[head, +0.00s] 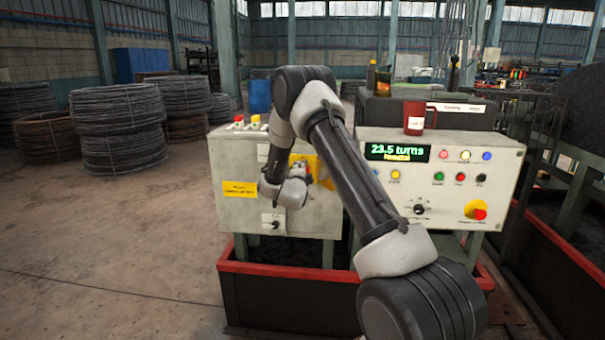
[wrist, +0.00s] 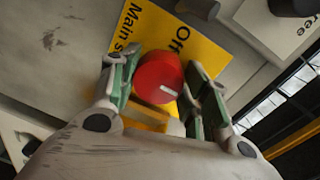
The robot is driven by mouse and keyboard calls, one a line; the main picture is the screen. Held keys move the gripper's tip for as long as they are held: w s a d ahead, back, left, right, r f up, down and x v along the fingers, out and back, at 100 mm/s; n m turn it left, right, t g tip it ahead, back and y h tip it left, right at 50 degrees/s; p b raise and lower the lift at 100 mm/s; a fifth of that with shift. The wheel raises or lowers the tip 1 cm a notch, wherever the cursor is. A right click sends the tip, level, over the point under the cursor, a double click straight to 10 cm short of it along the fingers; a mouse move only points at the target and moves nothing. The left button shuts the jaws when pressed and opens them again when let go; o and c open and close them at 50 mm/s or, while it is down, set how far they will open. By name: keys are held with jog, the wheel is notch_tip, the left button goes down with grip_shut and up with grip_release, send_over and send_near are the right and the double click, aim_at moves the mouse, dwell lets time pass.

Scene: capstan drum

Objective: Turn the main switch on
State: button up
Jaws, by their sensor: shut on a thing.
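The main switch is a red round knob (wrist: 157,72) with a short white mark, on a yellow plate (wrist: 205,62) lettered "Main s…" and "Off". The rest of the lettering is hidden. The wrist view is tilted; the white mark sits at the knob's lower right, away from the "Off" lettering. My gripper (wrist: 160,88) is shut on the knob, with one green-padded finger on each side.
The control box (head: 510,165) at the right has a lit display (head: 397,152) reading "23.5 turns", with coloured lamps and buttons. A red mug (head: 415,118) stands on top. A red-rimmed trough (head: 290,270) lies below. Wire coils (head: 120,125) stand at the left; the floor there is clear.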

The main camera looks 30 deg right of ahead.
dwell(0.3)
jog(key=o, duration=1)
jog(key=f+v, duration=0.1)
jog(key=v, duration=1.1)
jog(key=shift+r, duration=0.4)
